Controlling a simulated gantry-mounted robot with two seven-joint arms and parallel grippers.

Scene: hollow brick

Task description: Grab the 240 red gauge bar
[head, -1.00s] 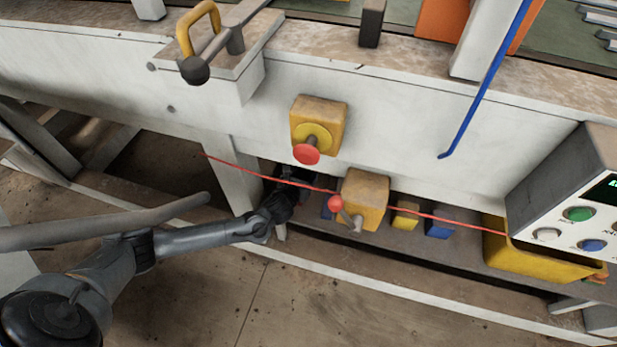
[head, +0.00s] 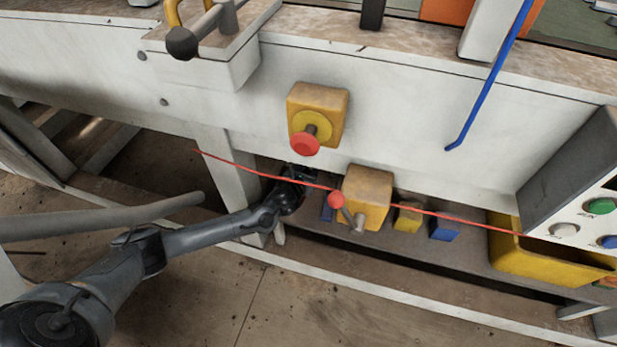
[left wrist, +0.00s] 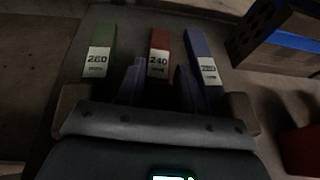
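The red gauge bar labelled 240 (left wrist: 160,42) lies on a dark shelf in the left wrist view, between a green bar (left wrist: 101,40) and a blue bar (left wrist: 201,45). The green label looks like 260; the blue label is hard to read. My left gripper (left wrist: 160,84) is open, its two fingers apart and pointing at the near, labelled end of the red bar. Nothing shows held between them. In the head view my left arm reaches under the bench, and the gauge bars cannot be made out there. My right gripper is not in view.
A red cord (head: 440,215) runs across the bench front near my left wrist. A yellow box with a handle (head: 365,195), small yellow (head: 407,218) and blue (head: 444,228) blocks and a yellow bin (head: 530,255) are on the lower shelf. A drilled brick-like block (left wrist: 285,35) is right of the bars.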

